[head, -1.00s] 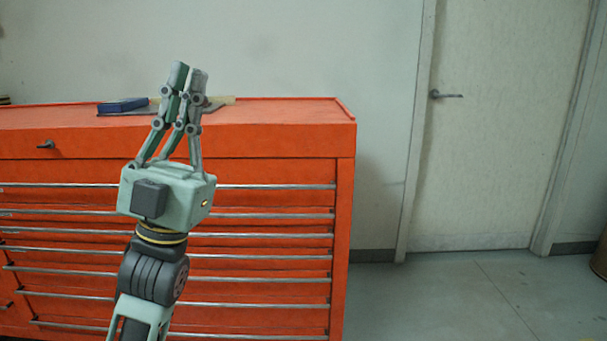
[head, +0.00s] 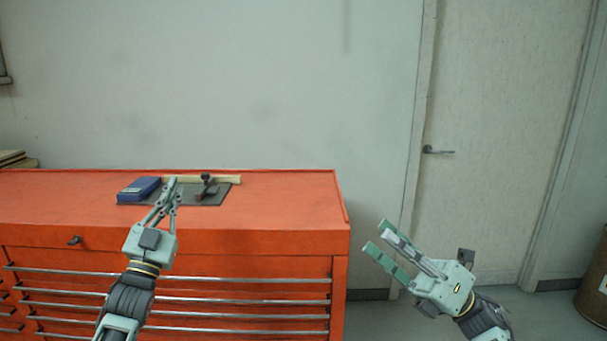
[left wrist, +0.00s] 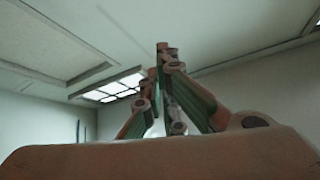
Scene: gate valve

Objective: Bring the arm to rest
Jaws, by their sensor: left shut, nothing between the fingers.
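My left gripper (head: 169,183) is pale green with grey finger links. In the head view it points up in front of the orange tool cabinet (head: 270,212). Its fingers are together with nothing between them. Its fingertips overlap the dark mat in the picture. The left wrist view shows the same fingers (left wrist: 162,50) closed, pointing toward the ceiling. My right gripper (head: 376,236) is at the right of the cabinet, pointing up and left. Its fingertips are apart and nothing is between them.
On the cabinet top lie a dark mat (head: 212,196), a blue box (head: 139,189), a light wooden strip (head: 225,179) and a small dark tool (head: 207,186). A door (head: 490,120) stands at the right. A brown barrel (head: 594,290) is at the right edge. The right part of the cabinet top is clear.

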